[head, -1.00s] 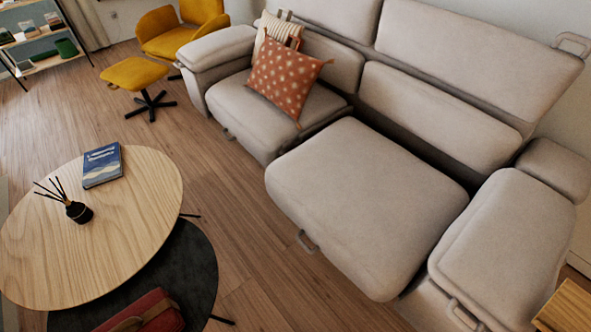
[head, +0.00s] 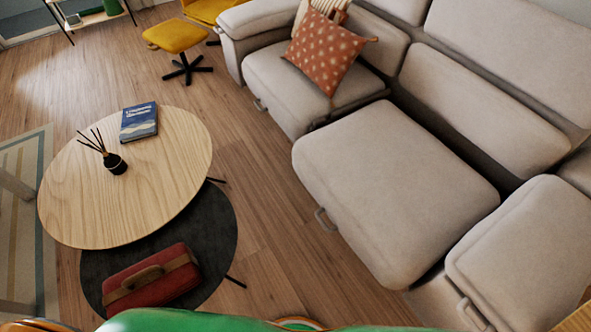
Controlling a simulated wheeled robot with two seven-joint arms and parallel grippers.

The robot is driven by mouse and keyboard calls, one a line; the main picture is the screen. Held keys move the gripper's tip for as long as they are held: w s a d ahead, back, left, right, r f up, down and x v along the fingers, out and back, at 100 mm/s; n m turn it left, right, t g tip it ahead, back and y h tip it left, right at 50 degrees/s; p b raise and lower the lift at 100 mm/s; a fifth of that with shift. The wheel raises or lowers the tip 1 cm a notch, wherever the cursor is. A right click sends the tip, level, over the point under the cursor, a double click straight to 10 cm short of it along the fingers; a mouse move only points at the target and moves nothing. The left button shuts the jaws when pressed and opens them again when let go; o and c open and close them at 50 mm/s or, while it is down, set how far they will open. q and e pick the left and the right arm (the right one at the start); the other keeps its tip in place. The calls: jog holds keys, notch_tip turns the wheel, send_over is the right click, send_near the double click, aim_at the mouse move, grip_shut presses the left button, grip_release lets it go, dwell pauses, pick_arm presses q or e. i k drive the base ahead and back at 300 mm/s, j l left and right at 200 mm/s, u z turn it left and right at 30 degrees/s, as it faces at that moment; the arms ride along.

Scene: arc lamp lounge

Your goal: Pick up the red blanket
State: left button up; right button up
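The red blanket (head: 168,270) is a folded or rolled bundle with a brown strap and handle. It lies on the dark round lower table (head: 225,230), below and in front of the oval wooden table top. Both my grippers are out of the head view. A green and orange shape fills part of the bottom edge, and I cannot tell exactly what it is.
The oval wooden table (head: 75,195) holds a blue book (head: 139,122) and a black reed diffuser (head: 114,163). A grey sofa (head: 390,190) with a red patterned cushion (head: 326,52) stands at the right. A yellow footstool (head: 175,37) stands at the back. Wood floor (head: 262,205) lies clear between table and sofa.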

aim_at(161, 278)
jog(key=u, duration=2.15)
